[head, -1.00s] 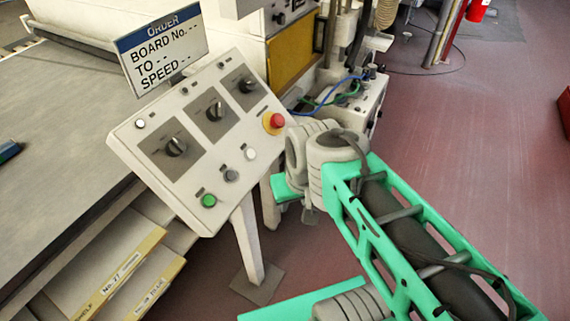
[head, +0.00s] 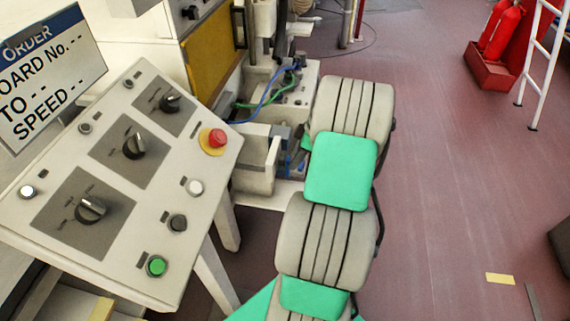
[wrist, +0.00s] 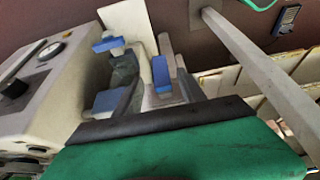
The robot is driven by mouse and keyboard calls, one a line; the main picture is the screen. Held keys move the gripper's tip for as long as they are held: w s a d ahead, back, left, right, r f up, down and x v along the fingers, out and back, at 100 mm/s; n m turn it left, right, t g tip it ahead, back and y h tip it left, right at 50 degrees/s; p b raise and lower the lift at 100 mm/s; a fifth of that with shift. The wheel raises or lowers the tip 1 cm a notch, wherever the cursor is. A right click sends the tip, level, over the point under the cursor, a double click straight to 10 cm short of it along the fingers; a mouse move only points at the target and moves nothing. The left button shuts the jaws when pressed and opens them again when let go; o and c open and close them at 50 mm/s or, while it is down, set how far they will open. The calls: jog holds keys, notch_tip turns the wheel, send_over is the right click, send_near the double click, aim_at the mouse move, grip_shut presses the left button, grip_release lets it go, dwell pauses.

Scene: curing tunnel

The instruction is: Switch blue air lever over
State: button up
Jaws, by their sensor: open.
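In the wrist view my gripper (wrist: 146,72) is open, its grey fingers reaching forward beside a pale box with a round gauge. A small blue piece (wrist: 108,43) stands out from the box side near the left fingertip and looks like the blue air lever. Other blue patches show along the fingers; I cannot tell whether they are finger pads or part of the lever. I see nothing held between the fingers, and contact is unclear.
A sloped control panel (head: 115,235) with knobs, buttons and a red stop button (head: 217,138) stands to the left. Blue and green hoses run by the unit. A pale post (wrist: 250,55) crosses the wrist view's right. Open floor (head: 440,170) lies to the right.

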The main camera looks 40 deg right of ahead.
jog(key=x, duration=0.5)
jog(key=shift+w+a+f, duration=0.2)
jog(key=shift+w+a, duration=0.05)
jog(key=shift+a, duration=0.05)
grip_shut()
dwell(1.0)
